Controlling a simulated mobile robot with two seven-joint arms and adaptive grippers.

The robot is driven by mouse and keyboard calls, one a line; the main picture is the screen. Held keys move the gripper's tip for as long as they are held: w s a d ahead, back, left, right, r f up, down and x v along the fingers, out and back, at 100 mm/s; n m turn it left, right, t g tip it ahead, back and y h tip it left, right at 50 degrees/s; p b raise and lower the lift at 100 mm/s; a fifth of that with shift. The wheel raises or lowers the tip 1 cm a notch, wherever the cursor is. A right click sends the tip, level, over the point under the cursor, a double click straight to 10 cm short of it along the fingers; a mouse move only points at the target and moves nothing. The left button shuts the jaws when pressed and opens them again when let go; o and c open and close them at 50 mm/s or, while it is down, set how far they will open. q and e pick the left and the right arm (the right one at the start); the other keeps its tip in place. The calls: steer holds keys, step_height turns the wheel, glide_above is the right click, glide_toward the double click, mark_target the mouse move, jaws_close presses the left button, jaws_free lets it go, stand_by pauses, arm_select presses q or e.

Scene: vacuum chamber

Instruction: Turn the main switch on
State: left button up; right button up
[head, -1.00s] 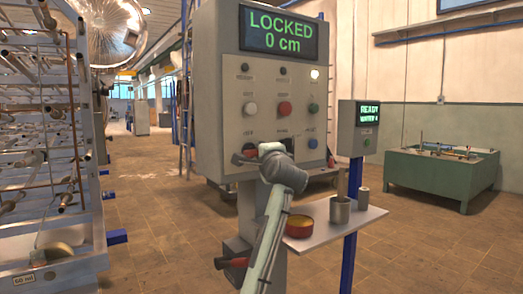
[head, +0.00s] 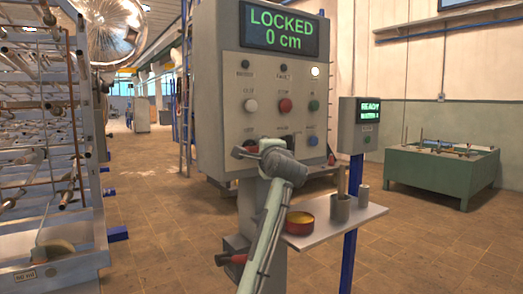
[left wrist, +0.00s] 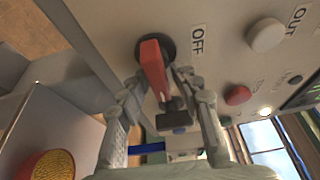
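The grey control panel (head: 218,110) stands in the middle of the head view, with a green screen (head: 279,30) reading LOCKED, 0 cm. The red main switch handle (left wrist: 152,65) sits on a round black base in the left wrist view, beside an OFF label (left wrist: 198,40). My left gripper (left wrist: 161,78) has a finger on either side of this handle, very near it. I cannot tell whether they press on it. In the head view my left gripper (head: 258,150) covers the switch at the panel's lower left. My right gripper is not in view.
Push buttons, including a red one (head: 285,105), sit just above my gripper. A shelf (head: 345,222) with a red-rimmed round tin (head: 300,226) and metal cups is at right. A pipe-filled rack (head: 75,262) stands at left. Floor between rack and panel is clear.

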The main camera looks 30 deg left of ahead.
arm_select(q)
steer(key=v, duration=1.2)
stand_by(0.5)
